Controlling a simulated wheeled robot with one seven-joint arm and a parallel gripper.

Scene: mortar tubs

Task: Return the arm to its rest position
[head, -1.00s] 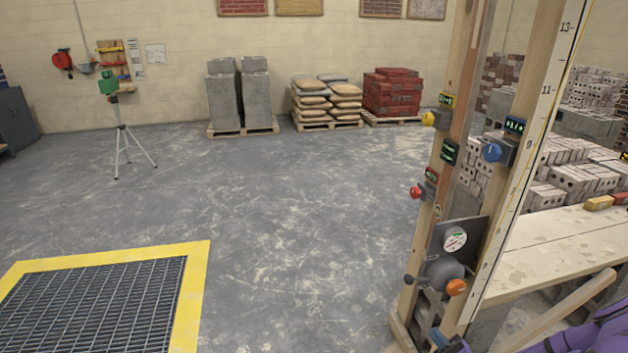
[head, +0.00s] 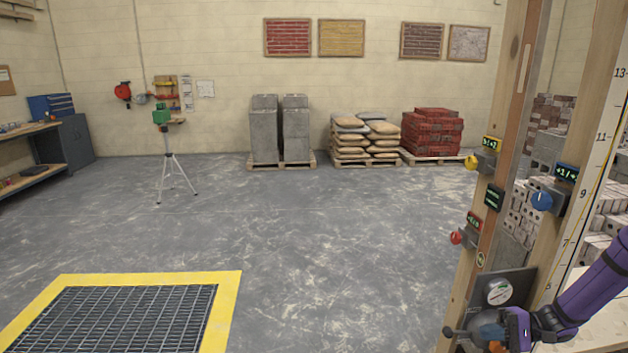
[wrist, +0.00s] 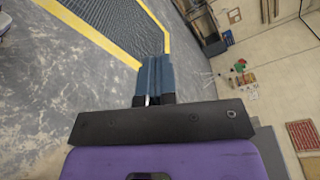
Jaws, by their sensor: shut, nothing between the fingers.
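My purple arm (head: 597,280) enters at the right edge of the head view and slants down to the left. My gripper (head: 488,330) is at the bottom right, in front of the lower part of the wooden post frame (head: 500,190). In the wrist view, the blue-grey fingers of my gripper (wrist: 152,62) lie side by side, shut and empty. The gripper overlaps the gauge panel (head: 515,284) and hides part of it; I cannot tell the gap between them.
The post frame carries a yellow knob (head: 471,162), a blue knob (head: 542,201) and a red knob (head: 456,237). A yellow-edged floor grate (head: 228,305) lies at lower left. A green-headed tripod (head: 162,117) stands beyond. The middle floor is clear.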

